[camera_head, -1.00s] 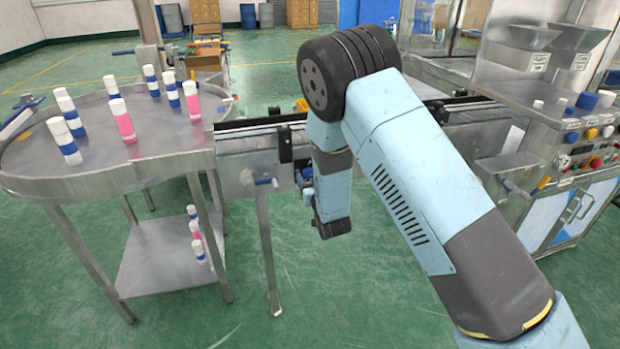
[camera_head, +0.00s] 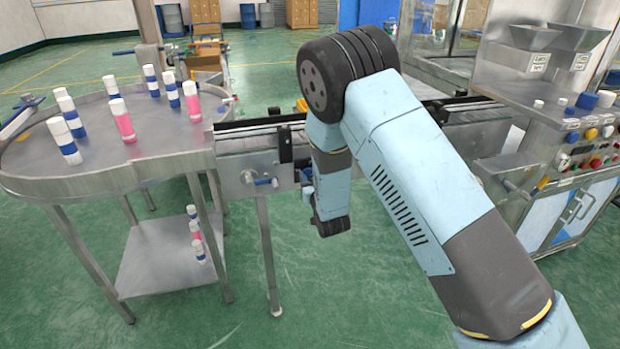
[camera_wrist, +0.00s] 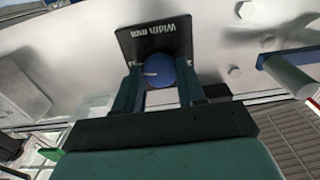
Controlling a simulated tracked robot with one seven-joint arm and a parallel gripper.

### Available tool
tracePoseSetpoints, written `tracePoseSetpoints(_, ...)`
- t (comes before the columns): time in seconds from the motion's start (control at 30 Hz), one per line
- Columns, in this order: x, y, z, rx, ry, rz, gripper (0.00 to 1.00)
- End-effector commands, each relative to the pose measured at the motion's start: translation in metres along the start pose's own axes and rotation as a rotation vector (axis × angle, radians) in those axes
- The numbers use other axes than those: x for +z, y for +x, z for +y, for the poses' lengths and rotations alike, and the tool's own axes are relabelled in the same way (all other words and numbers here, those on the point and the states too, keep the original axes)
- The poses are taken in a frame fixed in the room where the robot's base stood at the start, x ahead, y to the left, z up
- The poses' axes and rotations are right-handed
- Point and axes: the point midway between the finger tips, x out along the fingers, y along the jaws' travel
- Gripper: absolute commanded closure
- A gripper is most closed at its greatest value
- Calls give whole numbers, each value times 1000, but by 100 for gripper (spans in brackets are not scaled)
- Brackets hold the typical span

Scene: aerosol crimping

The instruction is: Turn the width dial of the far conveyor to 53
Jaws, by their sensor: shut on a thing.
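In the wrist view, the blue width dial (camera_wrist: 158,70) has a white pointer mark on its face. It sits under a dark plate (camera_wrist: 155,38) lettered "Width mm", upside down in this view; no scale numbers can be read. My gripper (camera_wrist: 160,90) is shut on the dial, one finger on each side. In the head view, my arm hangs in front of the conveyor (camera_head: 248,165) and hides the dial and the fingertips.
A round steel table (camera_head: 110,165) with several cans stands at the left in the head view. A control cabinet (camera_head: 575,140) stands at the right. Green floor lies open in front.

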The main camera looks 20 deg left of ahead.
Motion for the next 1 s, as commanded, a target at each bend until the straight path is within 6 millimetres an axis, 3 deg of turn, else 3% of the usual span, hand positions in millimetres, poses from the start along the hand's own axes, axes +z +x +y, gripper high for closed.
tracePoseSetpoints(0.5,0,0,0,1,-56,0,91)
tracePoseSetpoints(0.53,0,0,0,1,-56,0,59)
tracePoseSetpoints(0.77,0,0,0,1,-55,0,37)
tracePoseSetpoints(1.0,0,0,0,0,-55,0,35)
